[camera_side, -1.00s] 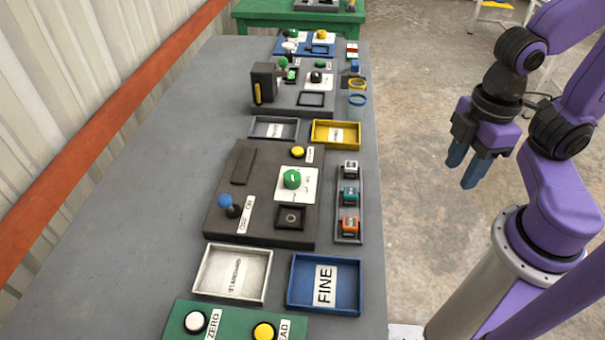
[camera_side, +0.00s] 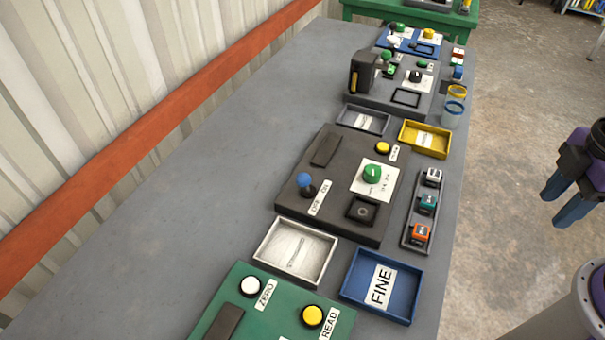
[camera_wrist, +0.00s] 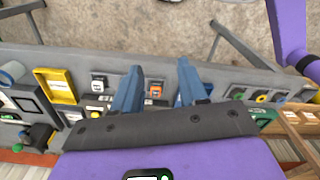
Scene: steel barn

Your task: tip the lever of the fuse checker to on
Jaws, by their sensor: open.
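A dark grey device (camera_side: 330,205) on the bench carries a blue-knobbed lever (camera_side: 304,181), next to an OFF/ON label (camera_side: 320,198). I cannot read a name on it, but it appears to be the fuse checker. The knob leans toward the back left in the side view; which label word it matches is unclear. My gripper (camera_side: 564,200) is at the right edge of the side view, off the bench's right side, well apart from the lever. In the wrist view its blue fingers (camera_wrist: 160,72) are spread and empty. The lever cannot be made out there.
The device also has a green knob (camera_side: 372,174) and yellow button (camera_side: 383,147). A rack (camera_side: 407,241) of several small blocks lies along its right side. White (camera_side: 264,250), blue (camera_side: 345,286) and yellow (camera_side: 447,153) trays surround it. The bench's left side (camera_side: 180,200) is clear.

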